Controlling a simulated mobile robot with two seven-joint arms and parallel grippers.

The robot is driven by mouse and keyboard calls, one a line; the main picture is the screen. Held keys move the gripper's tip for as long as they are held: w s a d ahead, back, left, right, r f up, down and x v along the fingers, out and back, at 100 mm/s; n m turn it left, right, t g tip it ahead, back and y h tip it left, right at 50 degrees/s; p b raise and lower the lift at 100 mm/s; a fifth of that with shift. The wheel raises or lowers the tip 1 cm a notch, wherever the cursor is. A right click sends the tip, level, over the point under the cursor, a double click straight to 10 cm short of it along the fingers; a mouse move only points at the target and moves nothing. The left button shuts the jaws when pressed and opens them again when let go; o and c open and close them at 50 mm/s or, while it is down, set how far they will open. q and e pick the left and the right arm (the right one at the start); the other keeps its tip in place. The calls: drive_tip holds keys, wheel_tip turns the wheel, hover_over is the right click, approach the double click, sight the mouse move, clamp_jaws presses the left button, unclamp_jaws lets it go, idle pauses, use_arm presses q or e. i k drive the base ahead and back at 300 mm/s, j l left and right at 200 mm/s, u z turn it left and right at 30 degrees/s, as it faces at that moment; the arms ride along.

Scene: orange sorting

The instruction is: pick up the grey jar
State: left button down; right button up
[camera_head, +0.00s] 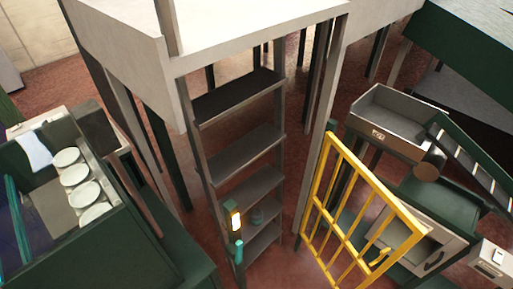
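No thing in the head view shows clearly as a grey jar. Neither of my grippers shows in the head view.
Dark steps (249,141) descend from a pale platform (250,30). A yellow barred gate (352,215) stands right of them. A green machine with several white discs (75,177) is at left. A grey bin (395,118) and green conveyor are at right. Reddish floor (300,120) shows between.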

sight(256, 214)
drive_tip(key=i+l, duration=0.25)
drive_tip(key=l, duration=0.2)
drive_tip(key=i+l+z, duration=0.1)
drive_tip(key=i+l, duration=0.15)
drive_tip(key=l, duration=0.2)
drive_tip(key=i+l, duration=0.3)
drive_tip(key=l, duration=0.15)
drive_tip(key=z, duration=0.05)
